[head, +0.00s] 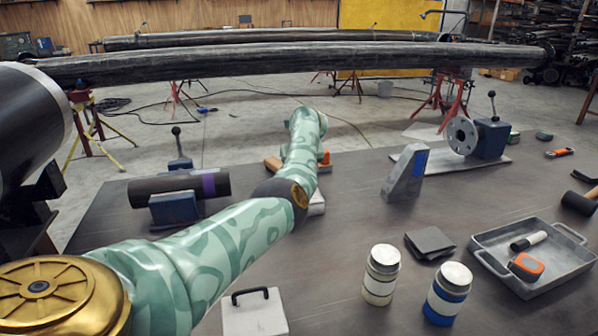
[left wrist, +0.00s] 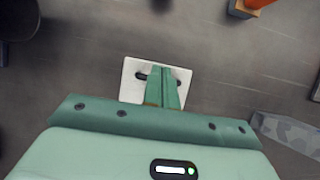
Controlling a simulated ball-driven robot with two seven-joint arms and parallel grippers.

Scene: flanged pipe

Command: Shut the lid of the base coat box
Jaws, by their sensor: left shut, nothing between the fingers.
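In the left wrist view my left gripper (left wrist: 163,88) is shut, with its fingers together and empty. It is over a white square panel (left wrist: 130,88) with a dark handle, and the fingers cover the panel's middle. I cannot tell whether they touch it. In the head view my own arm hides the gripper, and a piece of a white thing (head: 317,204) shows beside the arm. Another white panel with a black handle (head: 255,316) lies flat at the table's near edge. No label shows, so I cannot tell which is the base coat box. My right gripper is not in view.
Two lidded jars (head: 381,274) (head: 447,292), a dark grey pad (head: 430,243) and a metal tray (head: 490,262) stand at right. A grey wedge (head: 405,174) and a flanged fixture (head: 478,136) stand further back. A dark pipe piece (head: 165,188) is left. Bare table (head: 350,225) lies between.

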